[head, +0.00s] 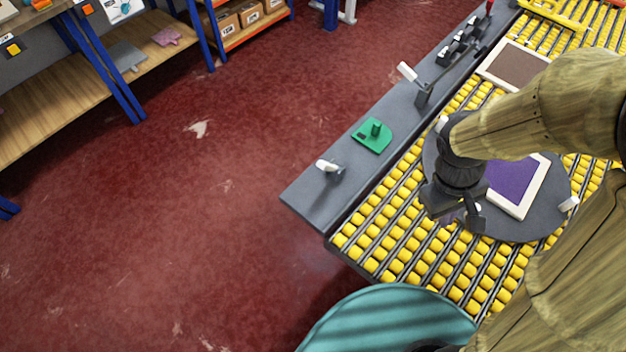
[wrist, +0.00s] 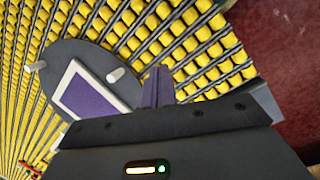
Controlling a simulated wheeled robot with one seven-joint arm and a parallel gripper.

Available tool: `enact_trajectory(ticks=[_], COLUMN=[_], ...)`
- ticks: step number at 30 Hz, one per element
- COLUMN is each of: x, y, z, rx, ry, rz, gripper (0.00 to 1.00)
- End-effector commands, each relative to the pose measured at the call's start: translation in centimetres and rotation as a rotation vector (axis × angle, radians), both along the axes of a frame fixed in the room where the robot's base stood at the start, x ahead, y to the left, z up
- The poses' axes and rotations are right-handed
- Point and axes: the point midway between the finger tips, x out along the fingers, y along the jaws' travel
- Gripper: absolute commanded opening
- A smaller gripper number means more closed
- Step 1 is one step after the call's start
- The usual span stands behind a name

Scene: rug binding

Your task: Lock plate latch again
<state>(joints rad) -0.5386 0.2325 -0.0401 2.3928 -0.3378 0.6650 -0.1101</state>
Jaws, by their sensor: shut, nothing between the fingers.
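A dark grey round plate (head: 548,222) sits on the yellow roller bed and carries a white-framed purple rug piece (head: 516,184). It also shows in the wrist view (wrist: 75,50), with two white pegs (wrist: 36,66) (wrist: 116,75) at its rim. My gripper (head: 458,214) is over the plate's near-left edge, fingers closed and empty; in the wrist view its fingers (wrist: 158,88) point toward the rollers beside the plate. I cannot tell which part is the plate latch. A white-tipped lever (head: 328,167) stands on the grey side rail, left of my gripper; a taller one (head: 408,73) stands farther back.
The grey side rail (head: 310,197) holds a green block (head: 372,134) and several dark fittings at its far end. A brown framed piece (head: 518,65) lies farther up the rollers (head: 400,222). A teal rounded object (head: 385,322) is at the bottom. Red floor on the left is clear.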

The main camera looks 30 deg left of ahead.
Motion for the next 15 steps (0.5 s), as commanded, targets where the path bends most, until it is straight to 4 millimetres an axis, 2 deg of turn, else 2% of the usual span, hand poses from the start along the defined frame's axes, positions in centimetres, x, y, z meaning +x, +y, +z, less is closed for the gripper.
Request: enact_trajectory(ticks=[1,3,15], x=[-0.2,-0.3,-1.3], y=[0.9,1.8,7.9], z=[-1.0,-1.6,-5.0], rx=[-0.032,-0.078,-0.378], ry=[0.016,0.035,0.091], rz=[0.068,0.158,0.660], gripper=[0.00,0.00,0.00])
